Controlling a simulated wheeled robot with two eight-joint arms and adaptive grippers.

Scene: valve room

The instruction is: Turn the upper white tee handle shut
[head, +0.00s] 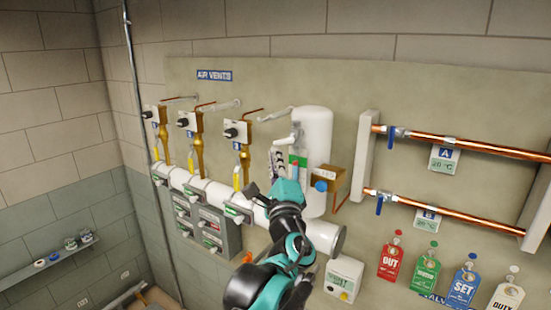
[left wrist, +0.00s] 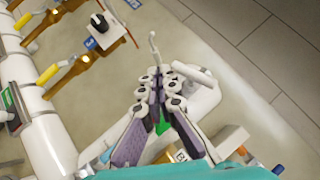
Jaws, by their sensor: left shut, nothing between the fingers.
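A white tee handle (head: 284,141) sits at the upper left side of the white cylinder (head: 315,135) on the wall panel. In the left wrist view a white bar (left wrist: 194,74), which looks like this handle, lies just right of my fingertips. My left gripper (head: 277,158) is shut and empty, just below the handle in the head view. In the left wrist view its fingers (left wrist: 164,76) come together close beside the bar; I cannot tell whether they touch it. The fingers and wrist hide part of the cylinder's fittings. My right gripper is not in view.
Brass air vents (head: 196,150) and a thick white pipe (head: 205,192) are to the left. A wooden box (head: 328,180) with a blue knob is close on the right. Copper pipes (head: 455,146) and coloured tags (head: 391,262) are further right. The panel above is mostly clear.

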